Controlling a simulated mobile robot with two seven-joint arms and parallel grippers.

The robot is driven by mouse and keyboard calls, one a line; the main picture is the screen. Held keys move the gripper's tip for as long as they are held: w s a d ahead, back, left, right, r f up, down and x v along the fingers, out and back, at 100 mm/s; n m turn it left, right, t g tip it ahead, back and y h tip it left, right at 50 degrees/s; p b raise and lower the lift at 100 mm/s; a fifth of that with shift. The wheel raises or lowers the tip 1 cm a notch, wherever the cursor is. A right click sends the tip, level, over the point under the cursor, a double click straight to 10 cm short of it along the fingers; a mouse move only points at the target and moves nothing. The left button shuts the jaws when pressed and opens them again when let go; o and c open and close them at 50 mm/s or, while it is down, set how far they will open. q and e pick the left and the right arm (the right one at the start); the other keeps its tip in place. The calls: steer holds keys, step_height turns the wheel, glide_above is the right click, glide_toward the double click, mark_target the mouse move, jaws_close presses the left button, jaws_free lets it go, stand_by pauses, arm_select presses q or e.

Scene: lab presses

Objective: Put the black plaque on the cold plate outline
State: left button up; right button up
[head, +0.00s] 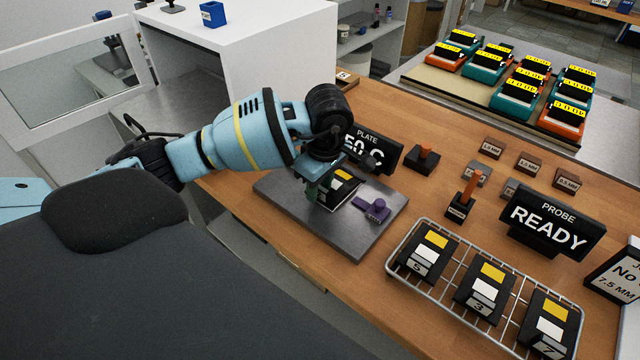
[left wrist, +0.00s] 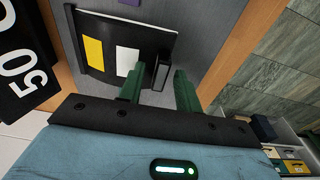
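The black plaque (head: 347,186) lies on the grey metal plate (head: 285,199), partly hidden by my left gripper in the head view. In the left wrist view the plaque (left wrist: 107,32) shows a yellow and a white patch, with a pale outline line along its edge. A black upright tab (left wrist: 161,70) stands at its end. My left gripper (left wrist: 160,82) is open, with green fingers on either side of the tab and gaps visible. In the head view the left gripper (head: 322,188) is low over the plate. My right gripper is not in view.
A purple piece (head: 374,209) sits on the plate beside the plaque. A plate sign (head: 373,150) stands behind. A wire rack (head: 402,279) with three black plaques is at the front right, near a probe sign (head: 552,220). A white cabinet (head: 265,65) stands behind my left arm.

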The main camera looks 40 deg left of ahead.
arm_select(q)
steer(key=shift+r, duration=0.3)
step_height(320, 180, up, 12)
steer(key=d+p, duration=0.1)
steer(key=shift+f, duration=0.15)
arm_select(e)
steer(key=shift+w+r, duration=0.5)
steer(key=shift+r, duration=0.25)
